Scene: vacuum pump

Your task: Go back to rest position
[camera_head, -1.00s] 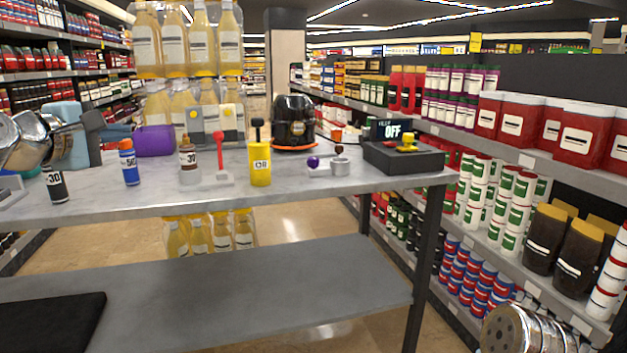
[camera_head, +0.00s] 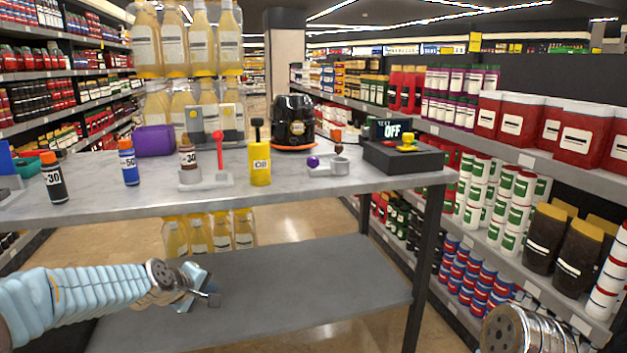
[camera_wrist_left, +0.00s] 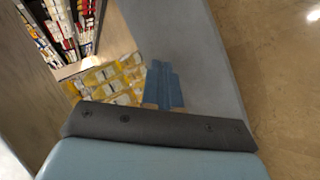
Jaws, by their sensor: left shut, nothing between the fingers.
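My left gripper (camera_head: 210,297) is low in front of the table, over the lower shelf (camera_head: 330,275), with its light blue arm coming in from the left. Its fingers are shut with nothing between them. In the left wrist view the blue fingers (camera_wrist_left: 162,86) are together against the grey shelf. My right arm shows only as a metallic link at the bottom right of the head view; its gripper is out of the picture.
The tabletop (camera_head: 100,205) holds a black bottle (camera_head: 53,178), a blue bottle (camera_head: 128,162), a yellow oil can (camera_head: 260,165), a black pot (camera_head: 293,122) and a dark unit reading OFF (camera_head: 400,155). Stocked shelves (camera_head: 530,160) stand at right. The lower shelf's middle is clear.

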